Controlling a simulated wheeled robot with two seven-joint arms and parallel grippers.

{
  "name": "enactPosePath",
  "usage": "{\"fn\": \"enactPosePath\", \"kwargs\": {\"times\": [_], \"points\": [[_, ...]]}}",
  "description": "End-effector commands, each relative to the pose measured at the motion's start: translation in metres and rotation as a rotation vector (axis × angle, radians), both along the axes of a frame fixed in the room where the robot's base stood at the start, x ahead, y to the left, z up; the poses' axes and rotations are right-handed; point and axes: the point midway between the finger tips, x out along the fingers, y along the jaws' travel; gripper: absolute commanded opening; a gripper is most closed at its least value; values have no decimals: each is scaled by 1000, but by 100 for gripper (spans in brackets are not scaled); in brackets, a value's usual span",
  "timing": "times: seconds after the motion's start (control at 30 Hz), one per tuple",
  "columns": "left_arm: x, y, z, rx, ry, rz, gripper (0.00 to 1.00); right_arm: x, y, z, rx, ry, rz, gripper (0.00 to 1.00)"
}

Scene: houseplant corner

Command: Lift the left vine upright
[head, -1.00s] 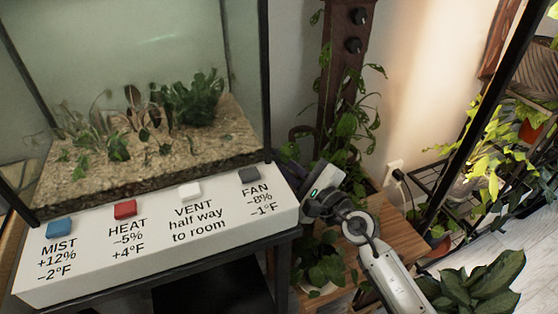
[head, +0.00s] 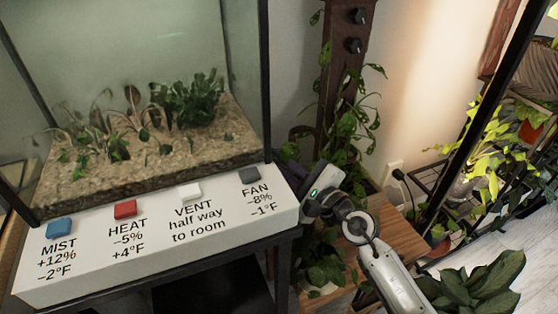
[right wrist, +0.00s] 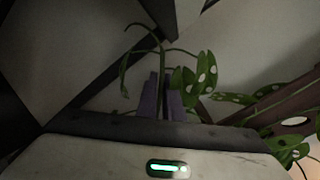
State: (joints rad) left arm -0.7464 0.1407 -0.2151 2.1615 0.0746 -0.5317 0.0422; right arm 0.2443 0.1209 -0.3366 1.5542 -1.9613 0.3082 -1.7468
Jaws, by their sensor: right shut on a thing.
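My right gripper (head: 294,168) reaches in behind the right end of the white button panel, beside the wooden post (head: 340,90). In the right wrist view its two purple fingers (right wrist: 161,100) are shut on a thin green vine stem (right wrist: 162,62). This left vine rises from between the fingers and arches over to both sides, with a narrow drooping leaf on the left and spotted leaves on the right. In the head view a thin curved stem (head: 301,129) shows just above the gripper, left of the post. The vine's base is hidden. My left gripper is not in view.
A glass terrarium (head: 150,130) and the white button panel (head: 160,235) stand close on the left. More vine leaves (head: 349,122) hang on the post. A potted plant (head: 322,265) sits below my right arm. A plant rack (head: 440,180) stands at right.

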Motion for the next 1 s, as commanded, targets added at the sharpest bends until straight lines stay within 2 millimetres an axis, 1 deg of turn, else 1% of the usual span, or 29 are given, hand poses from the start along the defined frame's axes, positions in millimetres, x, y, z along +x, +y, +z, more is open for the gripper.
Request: {"fn": "enactPosePath", "kwargs": {"times": [0.27,0.5,0.77,0.8,0.9,1.0], "points": [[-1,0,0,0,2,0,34,0,-1,-1,0,2,0,0],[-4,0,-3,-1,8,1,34,5,-17,14,109,37,0,0],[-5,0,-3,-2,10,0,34,5,-17,15,118,41,1,0],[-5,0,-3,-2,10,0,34,5,-17,15,118,42,0,12],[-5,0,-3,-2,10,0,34,5,-17,15,118,40,0,26],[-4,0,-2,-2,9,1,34,6,-18,16,118,39,-1,26]]}}
